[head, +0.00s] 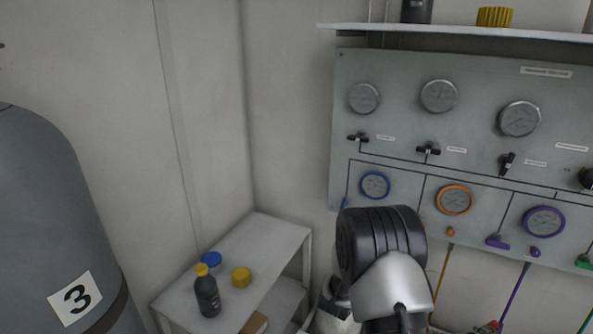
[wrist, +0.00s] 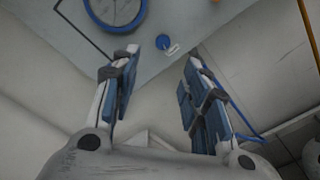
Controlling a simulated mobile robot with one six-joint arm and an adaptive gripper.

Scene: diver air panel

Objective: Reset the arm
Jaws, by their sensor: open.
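My gripper (wrist: 156,85) shows in the wrist view with its two blue-padded fingers apart and nothing between them. It is hidden behind my arm in the head view. My arm (head: 380,260) rises at the bottom centre of the head view, in front of the panel's lower left corner. The grey air panel (head: 450,120) fills the upper right of the head view, and part of it (wrist: 185,15) is at the top of the wrist view. A blue-rimmed gauge (head: 375,185) sits at the panel's left; a blue-rimmed gauge (wrist: 115,8) also shows in the wrist view.
A small white table (head: 262,245) at lower centre holds a dark bottle (head: 207,295), a blue lid (head: 211,259) and a yellow lid (head: 241,276). A large grey tank (head: 40,210) marked 3 stands left. A shelf (head: 450,32) runs above the panel. Coloured hoses hang below it.

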